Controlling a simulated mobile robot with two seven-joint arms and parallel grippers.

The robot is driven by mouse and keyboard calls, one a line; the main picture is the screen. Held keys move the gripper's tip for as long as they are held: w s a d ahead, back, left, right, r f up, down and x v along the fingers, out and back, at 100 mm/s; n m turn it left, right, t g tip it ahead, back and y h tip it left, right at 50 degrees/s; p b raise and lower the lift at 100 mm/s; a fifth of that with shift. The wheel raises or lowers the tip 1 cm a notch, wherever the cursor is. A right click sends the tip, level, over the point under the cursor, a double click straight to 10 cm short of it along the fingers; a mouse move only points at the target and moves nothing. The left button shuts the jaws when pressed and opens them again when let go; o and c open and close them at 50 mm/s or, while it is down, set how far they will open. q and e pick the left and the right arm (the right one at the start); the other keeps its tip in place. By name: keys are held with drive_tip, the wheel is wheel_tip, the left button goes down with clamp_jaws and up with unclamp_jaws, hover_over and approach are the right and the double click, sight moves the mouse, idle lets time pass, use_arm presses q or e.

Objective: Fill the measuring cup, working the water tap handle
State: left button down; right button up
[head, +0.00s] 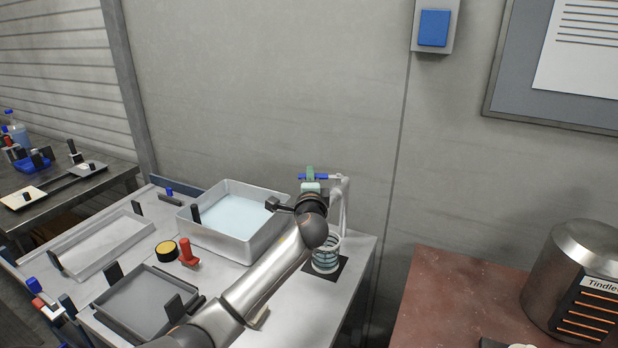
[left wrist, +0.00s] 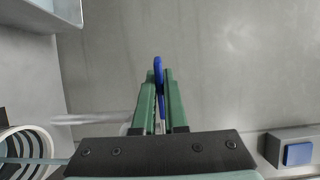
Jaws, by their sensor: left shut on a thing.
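The measuring cup (head: 326,258) is clear with pale ring markings. It stands upright on a dark square mat below the water tap (head: 345,205). Its rim also shows at the lower left of the left wrist view (left wrist: 27,148). The blue tap handle (head: 320,177) is at the top of the tap, near the wall. My left gripper (head: 310,175) is shut on the handle; in the left wrist view the blue handle (left wrist: 158,72) stands between the green fingers. My left wrist partly covers the tap and cup. I cannot tell the water level. My right gripper is not in view.
A metal basin of pale blue liquid (head: 235,212) stands left of the cup. Trays, a red-handled stamp-like object (head: 187,253) and a yellow-topped round tin (head: 166,248) lie further left. A reddish table (head: 430,300) with a steel machine (head: 578,280) is at right.

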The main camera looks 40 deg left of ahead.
use_arm(q)
drive_tip(key=c, duration=1)
unclamp_jaws()
drive_tip(key=shift+o, duration=0.2)
drive_tip(key=v, duration=1.2)
drive_tip(key=shift+s+d+b, duration=0.15)
drive_tip(key=shift+s+b, duration=0.1)
drive_tip(key=shift+b, duration=0.2)
